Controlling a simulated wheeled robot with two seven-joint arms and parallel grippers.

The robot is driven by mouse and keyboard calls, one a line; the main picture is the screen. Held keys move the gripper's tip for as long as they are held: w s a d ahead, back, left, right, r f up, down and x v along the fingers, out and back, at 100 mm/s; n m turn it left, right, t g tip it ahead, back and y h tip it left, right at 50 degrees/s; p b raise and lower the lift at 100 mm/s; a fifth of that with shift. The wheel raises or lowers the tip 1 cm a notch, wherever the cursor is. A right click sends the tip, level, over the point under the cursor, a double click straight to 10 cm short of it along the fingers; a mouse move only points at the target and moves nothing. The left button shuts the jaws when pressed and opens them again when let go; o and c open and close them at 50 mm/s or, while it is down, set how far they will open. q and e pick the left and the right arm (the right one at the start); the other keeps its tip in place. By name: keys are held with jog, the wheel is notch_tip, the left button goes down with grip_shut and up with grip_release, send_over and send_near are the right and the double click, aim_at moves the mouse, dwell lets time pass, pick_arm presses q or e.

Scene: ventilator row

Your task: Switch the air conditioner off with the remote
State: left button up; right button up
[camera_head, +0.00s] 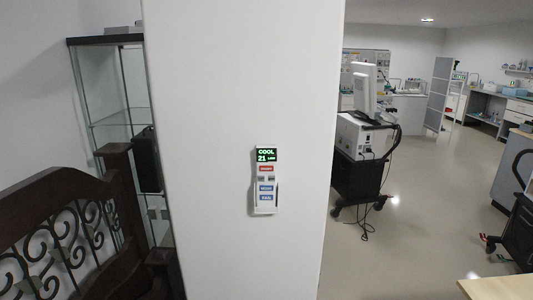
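The remote (265,181) is a small white handset, upright against the face of a white pillar (240,80) in the middle of the camera_head view. Its dark screen (267,155) shows green text that reads COOL, 21 and a smaller word that looks like LOW. Below the screen are a red button (266,169), small grey controls and two blue buttons (266,193); their labels are too small to read surely. A holder seems to edge its lower part. No air conditioner shows. Neither of my grippers is in view.
A dark wooden bench or bed frame (62,235) with scrolled metalwork and a glass cabinet (105,90) stand left of the pillar. Right of it, a wheeled cart (358,172) carries a machine and monitor. Floor (420,220) is open there. A pale tabletop corner (498,288) shows lower right.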

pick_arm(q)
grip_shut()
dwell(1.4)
